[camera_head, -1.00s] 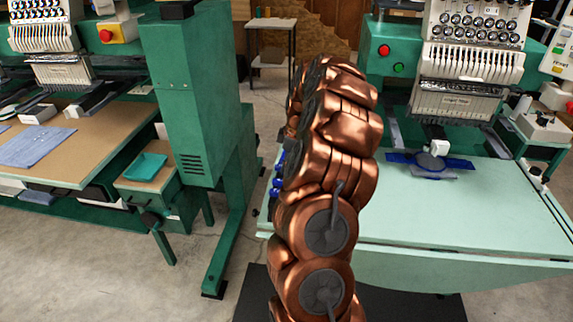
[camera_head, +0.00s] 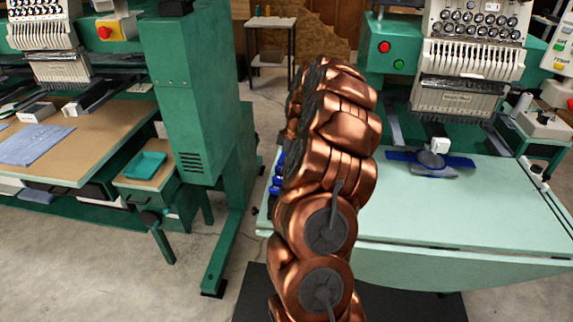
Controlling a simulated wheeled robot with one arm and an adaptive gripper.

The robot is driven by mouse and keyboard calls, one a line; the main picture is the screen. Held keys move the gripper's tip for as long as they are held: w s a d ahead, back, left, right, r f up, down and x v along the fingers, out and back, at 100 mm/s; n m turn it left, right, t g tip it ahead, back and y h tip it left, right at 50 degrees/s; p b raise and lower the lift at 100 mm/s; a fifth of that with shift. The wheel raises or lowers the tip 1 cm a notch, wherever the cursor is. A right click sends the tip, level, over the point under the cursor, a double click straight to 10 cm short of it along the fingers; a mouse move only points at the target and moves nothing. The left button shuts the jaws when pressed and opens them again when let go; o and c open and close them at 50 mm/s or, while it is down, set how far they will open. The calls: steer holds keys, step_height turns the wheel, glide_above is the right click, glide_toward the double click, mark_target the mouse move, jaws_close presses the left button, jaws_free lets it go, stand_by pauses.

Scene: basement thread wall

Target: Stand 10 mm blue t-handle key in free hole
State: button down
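Several small blue shapes (camera_head: 276,180) show at the left end of the pale green table, just left of my copper-coloured arm. They may be blue t-handles, but they are too small and too covered to tell which is the 10 mm key. My arm stands upright in the middle of the view and hides what lies behind it. No hole can be made out. My gripper is not visible.
The pale green table (camera_head: 455,220) carries an embroidery machine (camera_head: 470,60) and a dark blue piece (camera_head: 432,161).

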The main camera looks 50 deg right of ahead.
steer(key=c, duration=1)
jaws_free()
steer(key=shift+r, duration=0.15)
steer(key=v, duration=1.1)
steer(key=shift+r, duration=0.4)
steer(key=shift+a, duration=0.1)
